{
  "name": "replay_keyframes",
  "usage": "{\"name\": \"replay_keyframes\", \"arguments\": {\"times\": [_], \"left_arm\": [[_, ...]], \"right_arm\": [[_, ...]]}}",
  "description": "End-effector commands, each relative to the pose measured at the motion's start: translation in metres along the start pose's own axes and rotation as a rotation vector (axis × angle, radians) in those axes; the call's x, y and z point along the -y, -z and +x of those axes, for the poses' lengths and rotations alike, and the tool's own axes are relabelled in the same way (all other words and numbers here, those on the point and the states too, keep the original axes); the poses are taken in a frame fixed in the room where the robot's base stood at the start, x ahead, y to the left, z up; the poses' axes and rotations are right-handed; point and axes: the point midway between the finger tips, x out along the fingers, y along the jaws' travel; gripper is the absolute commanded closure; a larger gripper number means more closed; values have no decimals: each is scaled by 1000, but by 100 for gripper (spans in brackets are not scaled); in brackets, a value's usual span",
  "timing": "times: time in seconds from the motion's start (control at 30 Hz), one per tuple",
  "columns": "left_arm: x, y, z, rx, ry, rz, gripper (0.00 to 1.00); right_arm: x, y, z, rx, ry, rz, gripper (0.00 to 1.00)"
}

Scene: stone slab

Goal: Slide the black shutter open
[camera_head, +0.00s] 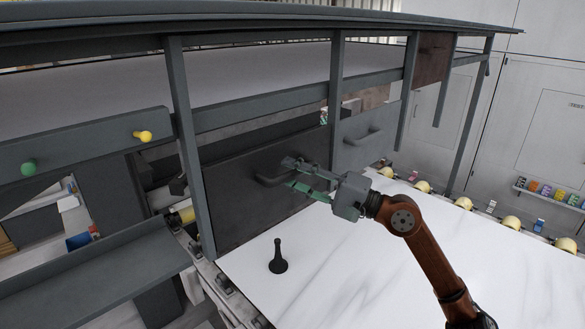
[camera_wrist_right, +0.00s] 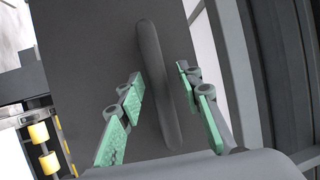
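The black shutter (camera_head: 232,205) is a dark upright panel under the grey frame, behind the white slab. Its bar handle (camera_head: 268,182) sticks out from its face. My right gripper (camera_head: 292,175) is at the handle, coming from the right. In the right wrist view the green-padded fingers (camera_wrist_right: 160,76) are spread, with the dark handle (camera_wrist_right: 152,60) between them and gaps on both sides. The black shutter (camera_wrist_right: 85,50) fills the background there. My left gripper is not in view.
A grey panel with a handle (camera_head: 362,136) is right of the shutter. A grey post (camera_head: 190,150) stands at its left edge. Yellow rollers (camera_head: 463,203) line the slab's far side.

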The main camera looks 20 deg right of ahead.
Motion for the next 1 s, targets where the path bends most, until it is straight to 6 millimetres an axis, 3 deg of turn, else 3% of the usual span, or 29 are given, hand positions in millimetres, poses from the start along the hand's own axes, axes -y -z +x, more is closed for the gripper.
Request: {"name": "replay_keyframes", "arguments": {"times": [0.27,0.77,1.0], "left_arm": [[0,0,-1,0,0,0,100],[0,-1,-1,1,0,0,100],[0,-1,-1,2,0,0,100]], "right_arm": [[-1,0,2,0,0,1,67],[-1,0,2,0,-1,2,100],[-1,0,2,0,-1,2,100]]}}
